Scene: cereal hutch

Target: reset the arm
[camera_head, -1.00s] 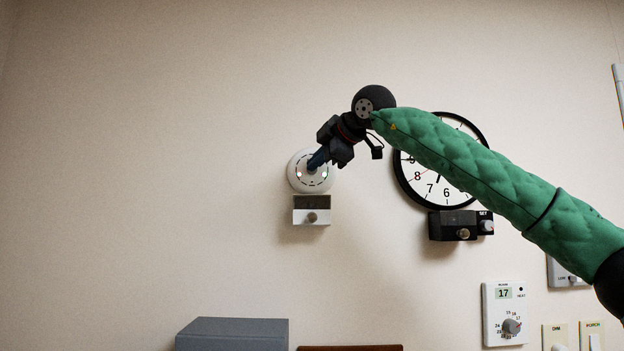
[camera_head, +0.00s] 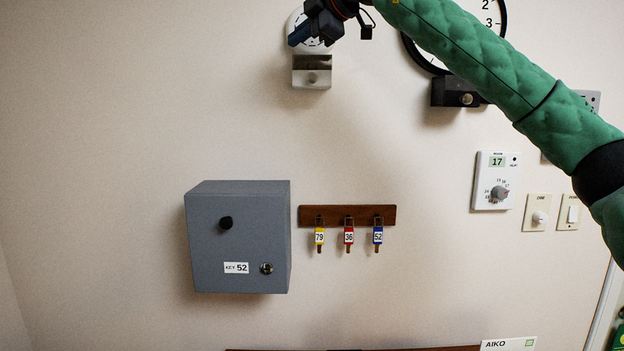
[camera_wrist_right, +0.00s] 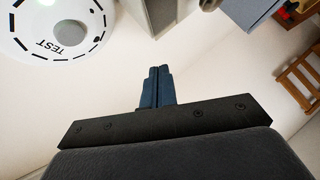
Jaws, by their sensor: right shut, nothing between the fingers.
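My right arm in its green quilted sleeve (camera_head: 490,62) reaches in from the right across the upper part of the head view. My right gripper (camera_head: 293,39) is at the top of that view, in front of a round white wall alarm (camera_head: 306,24). In the right wrist view its two blue fingers (camera_wrist_right: 157,72) are together with nothing between them. The alarm, marked TEST (camera_wrist_right: 66,32), shows at the upper left there, apart from the fingers. My left gripper is not in view.
A metal-fronted box with a knob (camera_head: 311,73) is below the alarm. A clock (camera_head: 485,14) is partly behind my arm. Lower are a grey key box (camera_head: 238,207), a wooden key rack (camera_head: 334,213) and a thermostat (camera_head: 491,182). The wall at left is bare.

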